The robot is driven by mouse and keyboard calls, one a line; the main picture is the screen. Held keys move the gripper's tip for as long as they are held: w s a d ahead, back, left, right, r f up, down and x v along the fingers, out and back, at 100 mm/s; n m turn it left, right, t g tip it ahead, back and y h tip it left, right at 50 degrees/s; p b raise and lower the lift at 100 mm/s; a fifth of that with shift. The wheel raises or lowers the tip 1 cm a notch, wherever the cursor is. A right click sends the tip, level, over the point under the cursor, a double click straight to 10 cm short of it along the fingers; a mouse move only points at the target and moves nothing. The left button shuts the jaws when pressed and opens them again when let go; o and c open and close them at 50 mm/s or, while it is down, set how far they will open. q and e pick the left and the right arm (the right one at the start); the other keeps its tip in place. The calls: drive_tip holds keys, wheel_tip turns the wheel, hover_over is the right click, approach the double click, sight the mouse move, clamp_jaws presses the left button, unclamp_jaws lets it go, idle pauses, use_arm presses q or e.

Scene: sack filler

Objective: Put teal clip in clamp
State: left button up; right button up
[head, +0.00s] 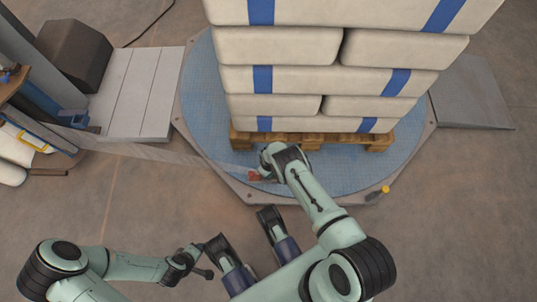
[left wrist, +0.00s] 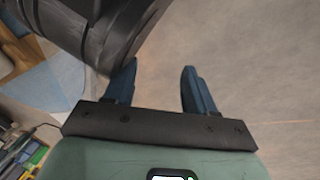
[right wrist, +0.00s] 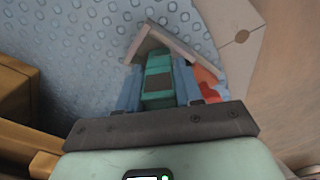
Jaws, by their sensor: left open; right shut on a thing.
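My right gripper (right wrist: 158,78) is shut on the teal clip (right wrist: 158,63), which shows between its blue fingers in the right wrist view. A pale angled bracket (right wrist: 178,42), perhaps the clamp, surrounds the clip's far end. A red part (right wrist: 206,84) lies just right of the fingers. I cannot tell whether the clip is seated or only in front of the bracket. In the head view the red part (head: 254,175) shows at the turntable's near-left edge beside my right wrist, which hides the clip. My left gripper (left wrist: 158,78) is open and empty, above bare floor.
Wrapped sacks (head: 330,80) with blue bands are stacked on a wooden pallet (head: 378,140) on the blue turntable (head: 205,100). Clear film (head: 160,150) stretches from the left machine toward my right gripper. A yellow-ended tool (head: 380,190) lies at the turntable's right edge.

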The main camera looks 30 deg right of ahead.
use_arm(q)
drive_tip(key=shift+s+f, duration=0.3)
drive_tip(key=shift+s, duration=0.1)
use_arm(e)
drive_tip(key=shift+f, duration=0.35)
drive_tip(key=shift+f, duration=0.2)
drive_tip(key=o, duration=1)
use_arm(q)
drive_tip(key=shift+s+a+f+g, duration=0.1)
drive_tip(key=shift+s+f+g, duration=0.2)
drive_tip(key=shift+s, duration=0.05)
drive_tip(key=shift+w, duration=0.1)
use_arm(e)
drive_tip(key=shift+r, duration=0.1)
